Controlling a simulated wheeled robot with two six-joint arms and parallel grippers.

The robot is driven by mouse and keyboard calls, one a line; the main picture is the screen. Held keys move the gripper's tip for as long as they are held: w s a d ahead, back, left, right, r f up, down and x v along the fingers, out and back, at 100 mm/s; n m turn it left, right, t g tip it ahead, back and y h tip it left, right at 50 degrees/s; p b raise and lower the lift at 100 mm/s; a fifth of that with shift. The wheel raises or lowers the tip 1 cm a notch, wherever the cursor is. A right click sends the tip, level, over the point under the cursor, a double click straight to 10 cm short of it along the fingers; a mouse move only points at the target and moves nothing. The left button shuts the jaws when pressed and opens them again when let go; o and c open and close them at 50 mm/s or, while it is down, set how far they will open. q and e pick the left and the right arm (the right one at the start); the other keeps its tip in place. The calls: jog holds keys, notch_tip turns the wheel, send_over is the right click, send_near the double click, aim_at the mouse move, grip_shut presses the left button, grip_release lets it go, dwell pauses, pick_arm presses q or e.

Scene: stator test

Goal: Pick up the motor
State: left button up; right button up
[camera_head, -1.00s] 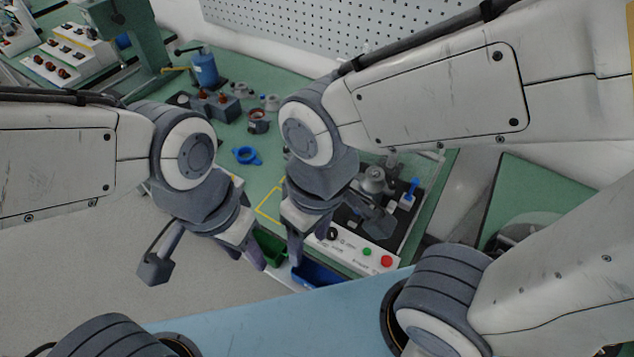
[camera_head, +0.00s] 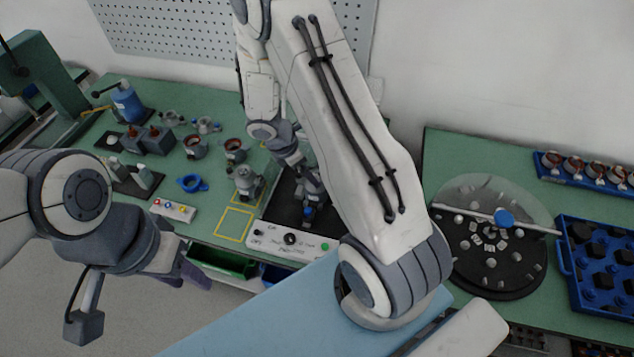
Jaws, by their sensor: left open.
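My left gripper (camera_head: 186,272) hangs at the lower left, in front of the bench edge and well short of that piece. It is open and holds nothing that I can see. My right arm reaches over the bench, with its gripper (camera_head: 308,186) over the dark test station (camera_head: 284,208). Its fingers are small and partly hidden by my own arm, so I cannot tell their state.
Copper-wound stators (camera_head: 195,146), a blue ring (camera_head: 191,184) and a small button box (camera_head: 174,210) lie on the bench. A control panel (camera_head: 290,240) fronts the station. A green bin (camera_head: 222,262) sits below. A round dark tray (camera_head: 488,245) and blue crate (camera_head: 600,262) stand right.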

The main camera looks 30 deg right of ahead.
jog(key=x, duration=0.4)
jog(key=shift+f, duration=0.3)
jog(key=shift+p+x, duration=0.55)
jog(key=shift+x, duration=2.1)
jog(key=shift+w, duration=0.25)
grip_shut()
